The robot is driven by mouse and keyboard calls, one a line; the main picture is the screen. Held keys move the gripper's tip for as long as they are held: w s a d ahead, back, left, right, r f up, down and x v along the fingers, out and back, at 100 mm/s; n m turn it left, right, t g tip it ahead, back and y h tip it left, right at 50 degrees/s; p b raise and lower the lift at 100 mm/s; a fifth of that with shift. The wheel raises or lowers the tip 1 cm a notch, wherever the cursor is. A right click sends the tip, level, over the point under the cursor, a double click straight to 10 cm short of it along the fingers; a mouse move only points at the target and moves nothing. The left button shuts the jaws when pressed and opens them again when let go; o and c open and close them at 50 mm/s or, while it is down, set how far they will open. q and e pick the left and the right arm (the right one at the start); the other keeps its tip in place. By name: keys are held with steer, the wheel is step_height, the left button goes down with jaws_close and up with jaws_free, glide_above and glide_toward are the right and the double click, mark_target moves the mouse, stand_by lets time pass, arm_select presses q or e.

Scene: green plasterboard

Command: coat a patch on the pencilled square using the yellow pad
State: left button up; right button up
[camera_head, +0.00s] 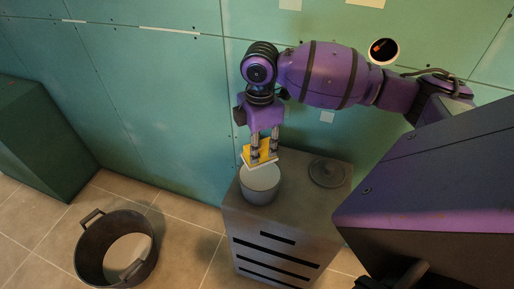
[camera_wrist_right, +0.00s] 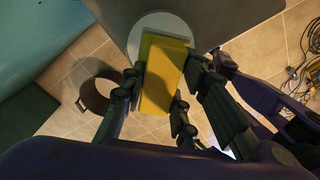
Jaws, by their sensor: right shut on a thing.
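My right gripper (camera_head: 264,146) points down and is shut on the yellow pad (camera_head: 259,155), which has a pale underside. The pad is right above the open top of a grey pot (camera_head: 259,190); I cannot tell whether it touches the pale contents. In the right wrist view the yellow pad (camera_wrist_right: 163,75) sits between the fingers, over the pot's pale round top (camera_wrist_right: 150,20). The green plasterboard wall (camera_head: 170,95) stands behind. My left gripper is not in view.
The pot stands on a grey slotted cabinet (camera_head: 275,235) against the wall, with a round dark lid (camera_head: 328,172) to its right. A dark two-handled tub (camera_head: 86,262) is on the tiled floor. A dark green box (camera_head: 45,140) stands at the left. Cables (camera_wrist_right: 305,70) lie on the floor.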

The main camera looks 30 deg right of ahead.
mark_target(261, 158)
steer(key=shift+s+d+f, duration=0.1)
steer(key=shift+s+f, duration=0.05)
steer(key=shift+f, duration=0.4)
step_height(261, 158, down, 4)
steer(key=shift+r+b, duration=0.1)
steer(key=shift+b, duration=0.7)
steer(key=shift+f+b, duration=0.3)
steer(key=shift+f, duration=0.2)
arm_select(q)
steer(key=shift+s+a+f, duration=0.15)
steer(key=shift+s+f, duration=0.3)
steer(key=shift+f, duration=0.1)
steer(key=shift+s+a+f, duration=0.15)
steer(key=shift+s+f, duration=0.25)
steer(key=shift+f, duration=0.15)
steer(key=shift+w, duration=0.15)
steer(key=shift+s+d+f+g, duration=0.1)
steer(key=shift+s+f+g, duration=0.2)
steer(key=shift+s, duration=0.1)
arm_select(e)
steer(key=shift+f, duration=0.5)
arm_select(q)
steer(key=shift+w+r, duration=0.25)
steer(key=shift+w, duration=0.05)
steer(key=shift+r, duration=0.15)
arm_select(e)
steer(key=shift+f, duration=0.2)
